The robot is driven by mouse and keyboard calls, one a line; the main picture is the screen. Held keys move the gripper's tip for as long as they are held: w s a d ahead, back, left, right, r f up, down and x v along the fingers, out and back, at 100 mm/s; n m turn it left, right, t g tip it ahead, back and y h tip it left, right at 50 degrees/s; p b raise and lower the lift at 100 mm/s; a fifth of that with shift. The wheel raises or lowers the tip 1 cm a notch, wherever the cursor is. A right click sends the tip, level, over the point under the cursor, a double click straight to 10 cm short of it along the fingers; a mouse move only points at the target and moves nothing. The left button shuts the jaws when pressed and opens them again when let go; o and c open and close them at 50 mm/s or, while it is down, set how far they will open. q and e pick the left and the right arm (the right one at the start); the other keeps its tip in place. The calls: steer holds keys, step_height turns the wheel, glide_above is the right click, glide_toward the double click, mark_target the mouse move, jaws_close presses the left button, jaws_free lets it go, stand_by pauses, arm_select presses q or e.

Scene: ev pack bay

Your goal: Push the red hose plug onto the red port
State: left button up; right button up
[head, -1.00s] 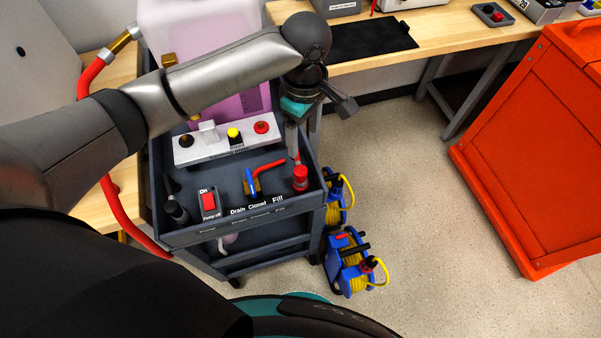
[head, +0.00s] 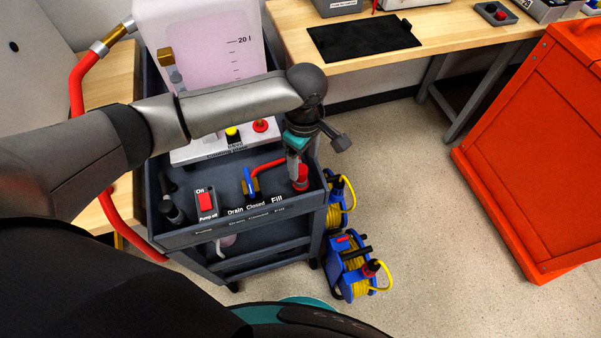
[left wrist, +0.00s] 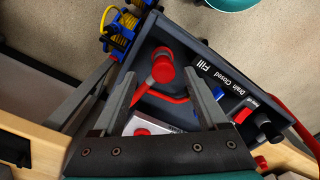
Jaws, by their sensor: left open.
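The red hose plug (head: 301,184) stands upright in the front right of the dark cart tray, with a red hose running left from it. In the left wrist view the plug (left wrist: 162,66) shows between the two fingertips. My left gripper (head: 297,167) is open and points down just above or around the plug; I cannot tell whether a finger touches it. The red port (head: 261,125) is at the right end of the white panel, behind the plug and partly beside my arm. It also shows in the left wrist view (left wrist: 142,132). My right gripper is out of view.
The cart tray (head: 275,217) also holds a blue valve handle (head: 250,182), a red pump switch (head: 205,201) and a black fitting. A yellow port (head: 232,133) is left of the red one. A tank (head: 215,45) stands behind. Cable reels (head: 352,265) stand right of the cart.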

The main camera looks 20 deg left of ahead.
mark_target(301, 169)
arm_select(q)
steer(key=f, duration=0.1)
steer(key=f+b, duration=0.1)
steer(key=f, duration=0.1)
steer(key=f+b, duration=0.1)
steer(key=f, duration=0.1)
steer(key=shift+s+a+f, duration=0.1)
steer(key=shift+s+a, duration=0.05)
steer(key=shift+a, duration=0.1)
steer(key=shift+c, duration=0.3)
jaws_close()
